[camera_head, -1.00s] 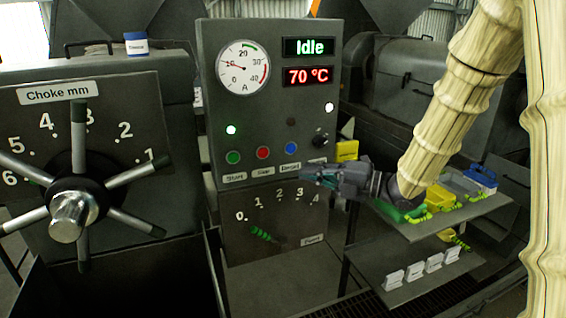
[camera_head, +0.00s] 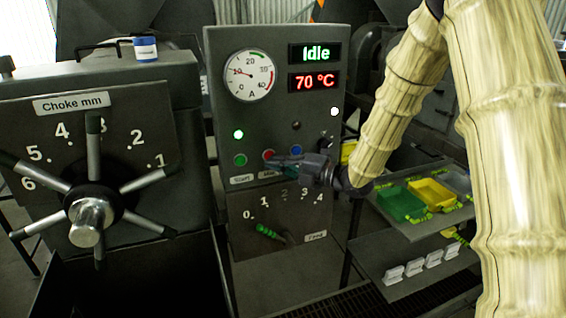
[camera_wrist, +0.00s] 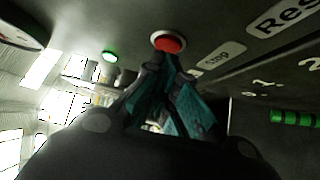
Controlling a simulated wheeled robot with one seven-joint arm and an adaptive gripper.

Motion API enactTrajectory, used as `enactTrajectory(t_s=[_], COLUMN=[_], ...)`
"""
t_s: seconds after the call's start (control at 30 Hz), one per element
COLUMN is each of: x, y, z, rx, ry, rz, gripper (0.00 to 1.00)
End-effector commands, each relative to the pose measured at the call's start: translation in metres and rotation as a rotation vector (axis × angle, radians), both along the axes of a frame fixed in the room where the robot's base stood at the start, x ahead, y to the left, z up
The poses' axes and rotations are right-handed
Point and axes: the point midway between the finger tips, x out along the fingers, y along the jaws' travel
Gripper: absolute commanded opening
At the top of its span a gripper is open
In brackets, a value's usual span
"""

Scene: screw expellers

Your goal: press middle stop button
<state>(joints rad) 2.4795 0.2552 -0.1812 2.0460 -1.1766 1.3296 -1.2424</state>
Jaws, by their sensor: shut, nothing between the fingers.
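The red middle stop button (camera_head: 268,154) sits between the green and blue buttons on the grey control panel (camera_head: 222,110). My gripper (camera_head: 275,163) is shut and empty, with its fingertips just at the red button's lower edge. In the wrist view, the red button (camera_wrist: 168,42) shows right beyond the tips of my gripper (camera_wrist: 166,62). The Stop label (camera_wrist: 218,57) is next to it. I cannot tell whether the tips touch the button. The blue button (camera_head: 296,150) is just above my gripper, which partly hides the labels. The display (camera_head: 318,53) reads Idle.
The green start button (camera_head: 240,160) is left of the red one. A black knob (camera_head: 324,143) is at the right. Below is a scale with a green-handled lever (camera_head: 268,232). A choke handwheel (camera_head: 92,215) stands left; a shelf with bins (camera_head: 403,203) is at the right.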

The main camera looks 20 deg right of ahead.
Motion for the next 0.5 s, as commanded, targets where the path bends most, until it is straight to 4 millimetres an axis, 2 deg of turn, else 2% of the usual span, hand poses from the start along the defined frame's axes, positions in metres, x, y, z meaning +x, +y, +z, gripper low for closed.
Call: enactTrajectory(t_s=[0.5], x=[0.0066], y=[0.0001], z=[-0.0007], rx=[0.0], ry=[0.001], rz=[0.0], gripper=[0.0])
